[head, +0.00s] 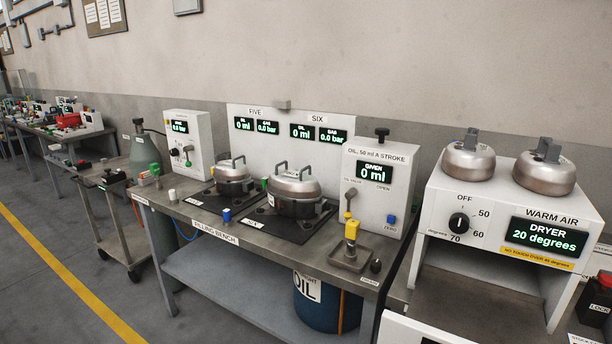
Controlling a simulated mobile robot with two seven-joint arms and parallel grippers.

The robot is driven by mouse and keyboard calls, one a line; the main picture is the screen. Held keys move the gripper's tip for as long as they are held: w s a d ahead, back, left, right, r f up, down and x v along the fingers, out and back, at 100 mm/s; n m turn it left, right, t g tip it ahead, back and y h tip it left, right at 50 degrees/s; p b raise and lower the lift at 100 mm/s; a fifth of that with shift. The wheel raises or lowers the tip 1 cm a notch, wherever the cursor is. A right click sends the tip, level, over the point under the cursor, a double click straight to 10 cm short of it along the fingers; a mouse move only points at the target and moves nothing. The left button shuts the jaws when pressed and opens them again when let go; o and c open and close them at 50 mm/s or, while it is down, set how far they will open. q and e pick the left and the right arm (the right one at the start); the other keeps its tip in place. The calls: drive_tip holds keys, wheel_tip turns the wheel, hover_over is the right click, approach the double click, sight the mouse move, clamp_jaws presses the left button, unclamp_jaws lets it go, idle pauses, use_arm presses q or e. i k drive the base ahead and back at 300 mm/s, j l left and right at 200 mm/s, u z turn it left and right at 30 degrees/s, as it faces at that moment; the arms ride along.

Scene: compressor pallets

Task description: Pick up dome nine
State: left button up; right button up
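Several steel domes with handles are in the head view. Two stand on top of the white dryer: a left one (468,160) and a right one (544,175), each with a grey block-like handle. Two more sit over the black plates on the filling bench: a smaller-looking left one (233,172) and a larger-looking right one (295,187), each with a loop handle. I cannot read a number nine on any of them, so I cannot tell which is dome nine. Neither of my grippers is in view.
The dryer (461,223) reads 20 degrees and its dial seems set low. The filling bench (228,240) carries a white oil unit (365,205), a yellow-topped nozzle (352,228) and small caps. A trolley (125,240) stands left. The floor in front is clear.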

sight(467, 159)
drive_tip(key=l+z, duration=0.1)
drive_tip(key=z, duration=0.95)
